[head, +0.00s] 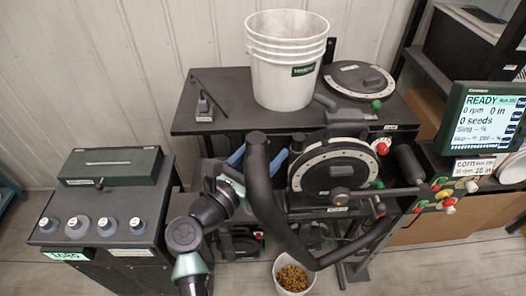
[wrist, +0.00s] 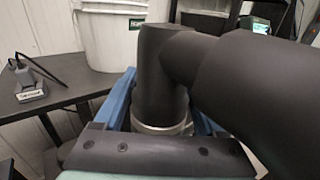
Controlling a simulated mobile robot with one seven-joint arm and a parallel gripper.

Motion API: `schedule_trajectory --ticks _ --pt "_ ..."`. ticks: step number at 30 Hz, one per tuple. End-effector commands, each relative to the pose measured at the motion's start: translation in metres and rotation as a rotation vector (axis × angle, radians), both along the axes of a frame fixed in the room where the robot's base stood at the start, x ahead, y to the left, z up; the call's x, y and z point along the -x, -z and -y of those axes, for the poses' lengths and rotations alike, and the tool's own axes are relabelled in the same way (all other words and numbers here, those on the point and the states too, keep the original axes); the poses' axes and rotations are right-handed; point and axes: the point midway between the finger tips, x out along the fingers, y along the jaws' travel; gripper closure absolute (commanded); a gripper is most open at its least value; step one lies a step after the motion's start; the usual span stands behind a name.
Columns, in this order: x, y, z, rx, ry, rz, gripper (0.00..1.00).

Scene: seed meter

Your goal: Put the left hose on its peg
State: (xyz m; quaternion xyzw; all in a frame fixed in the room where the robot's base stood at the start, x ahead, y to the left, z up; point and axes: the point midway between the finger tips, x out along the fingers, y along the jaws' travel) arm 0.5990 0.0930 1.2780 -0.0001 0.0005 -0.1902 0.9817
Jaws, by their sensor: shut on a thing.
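The black hose (head: 262,195) hangs in a deep loop in front of the seed meter (head: 340,170) and rises again at lower right. My gripper (head: 257,158) is shut on the hose's upper left end. In the wrist view, its blue fingers stand on both sides of the hose's black elbow end (wrist: 163,80), which has a pale ring (wrist: 163,127) at its base. The hose runs off to the right, close to the camera. I cannot make out the peg in either view; the hose and gripper block part of the area.
A white bucket (head: 287,65), a round disc (head: 358,78) and a small tool in a stand (head: 204,106) are on the dark table (head: 225,90). A bucket of seed (head: 291,279) stands below the loop. A knobbed console (head: 105,210) is at left, a lit screen (head: 485,118) at right.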

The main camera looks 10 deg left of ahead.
Motion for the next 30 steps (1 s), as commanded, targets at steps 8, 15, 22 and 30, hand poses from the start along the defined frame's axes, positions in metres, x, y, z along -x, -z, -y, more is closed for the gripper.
schedule_trajectory --ticks 8,15,22,30 --pt "0.0 -0.018 0.0 -0.001 0.0 0.003 1.0" --pt "0.0 -0.03 0.0 -0.001 0.0 0.003 1.0" --pt "0.0 -0.042 0.0 -0.001 0.0 0.004 1.0" --pt "0.0 -0.052 0.0 0.0 0.0 0.003 1.0"
